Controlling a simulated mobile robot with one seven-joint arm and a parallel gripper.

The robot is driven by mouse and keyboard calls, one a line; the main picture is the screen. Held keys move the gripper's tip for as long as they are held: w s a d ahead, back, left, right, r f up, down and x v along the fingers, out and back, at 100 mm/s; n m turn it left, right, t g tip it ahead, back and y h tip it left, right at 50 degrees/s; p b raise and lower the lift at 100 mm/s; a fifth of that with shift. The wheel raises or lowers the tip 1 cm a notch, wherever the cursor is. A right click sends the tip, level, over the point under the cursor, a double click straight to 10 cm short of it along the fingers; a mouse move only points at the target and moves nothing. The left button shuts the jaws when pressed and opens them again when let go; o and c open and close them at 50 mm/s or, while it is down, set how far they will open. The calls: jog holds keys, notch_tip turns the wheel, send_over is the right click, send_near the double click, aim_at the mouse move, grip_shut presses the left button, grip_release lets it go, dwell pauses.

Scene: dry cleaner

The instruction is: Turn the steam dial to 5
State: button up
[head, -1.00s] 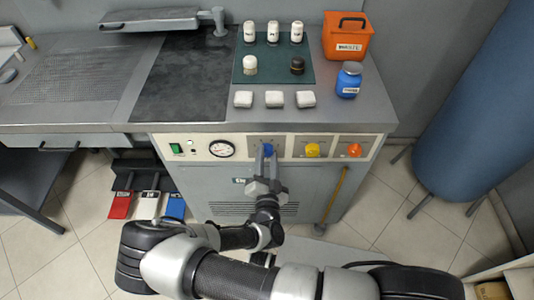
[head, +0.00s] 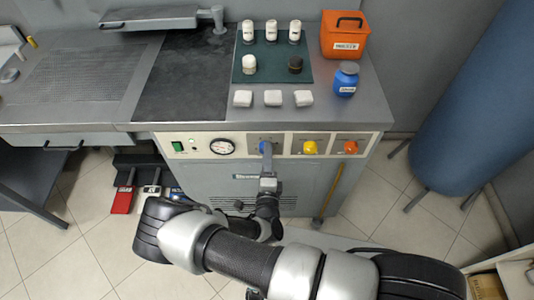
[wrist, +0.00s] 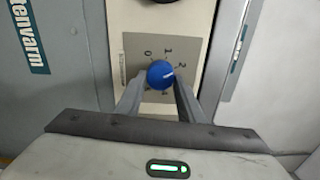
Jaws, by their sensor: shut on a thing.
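A blue dial (head: 263,146) sits on the cream front panel, left of a yellow and an orange dial. In the wrist view the blue dial (wrist: 160,74) has a white pointer line, which points roughly right, near the 2 or just past it. Printed 0, 1 and 2 show on its grey plate (wrist: 138,45); the higher numbers are partly hidden by my fingers or too small to read. My gripper (head: 266,153) is shut on the blue dial, with one finger on either side of it, as the wrist view (wrist: 160,84) shows.
The yellow dial (head: 309,147) and orange dial (head: 350,146) are close on the right. A round gauge (head: 221,146) and green switch (head: 178,146) are on the left. A broom-like stick (head: 331,193) leans at the cabinet's right. Red pedal (head: 123,200) is below left.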

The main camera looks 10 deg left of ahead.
jog(key=shift+a+r+m+p, duration=0.15)
jog(key=shift+m+p, duration=0.6)
jog(key=shift+m, duration=4.4)
jog(key=shift+a+f+m+p, duration=0.15)
jog(key=shift+m+p, duration=0.55)
jog(key=shift+m, duration=4.5)
jog(key=shift+a+r+m+p, duration=0.15)
jog(key=shift+m+p, duration=0.6)
jog(key=shift+m, duration=4.4)
jog(key=o, duration=1)
jog(key=shift+o, duration=0.2)
jog(key=shift+s+f, duration=0.1)
jog(key=shift+f, duration=0.1)
